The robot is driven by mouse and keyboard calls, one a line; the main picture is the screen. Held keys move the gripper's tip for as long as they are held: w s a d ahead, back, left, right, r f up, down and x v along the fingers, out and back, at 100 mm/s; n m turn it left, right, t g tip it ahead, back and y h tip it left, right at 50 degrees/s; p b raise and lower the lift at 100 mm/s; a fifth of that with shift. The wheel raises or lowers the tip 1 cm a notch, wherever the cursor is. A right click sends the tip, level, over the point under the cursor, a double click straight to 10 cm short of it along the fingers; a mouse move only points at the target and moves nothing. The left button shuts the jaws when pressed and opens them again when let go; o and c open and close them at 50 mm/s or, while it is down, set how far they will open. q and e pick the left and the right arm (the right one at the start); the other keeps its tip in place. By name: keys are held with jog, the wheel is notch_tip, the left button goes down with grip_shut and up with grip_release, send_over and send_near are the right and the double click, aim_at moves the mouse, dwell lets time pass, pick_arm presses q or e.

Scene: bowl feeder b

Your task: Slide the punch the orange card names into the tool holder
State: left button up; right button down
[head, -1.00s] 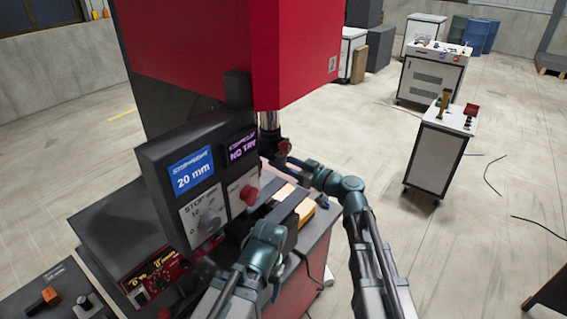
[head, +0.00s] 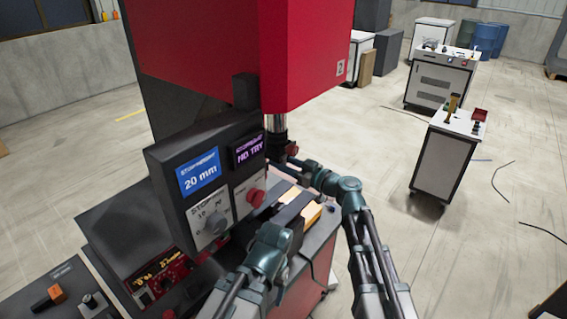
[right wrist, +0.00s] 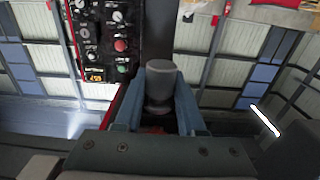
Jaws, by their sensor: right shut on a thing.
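My right gripper (head: 284,161) is at the press, just under the silver ram with the tool holder (head: 277,124) and beside a small red knob (head: 292,148). In the right wrist view its two blue fingers (right wrist: 158,100) are shut on a grey cylindrical punch (right wrist: 160,84), which stands between them. Whether the punch's top is inside the holder cannot be told. My left arm's wrist (head: 268,250) is low in front of the press; its fingers are hidden or too dark to make out. I see no readable orange card.
The red press (head: 205,55) carries a dark control box with a blue display (head: 198,175) reading "20 mm" and a purple display (head: 248,150) reading "NO TRY". A white cart (head: 444,160) stands at the right. Open floor lies between.

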jog(key=shift+w+a, duration=0.4)
jog(key=shift+a, duration=0.2)
jog(key=shift+c, duration=2.1)
grip_release()
jog(key=shift+d, duration=0.1)
jog(key=v, duration=1.3)
jog(key=shift+s+d, duration=0.25)
jog(key=shift+d, duration=0.1)
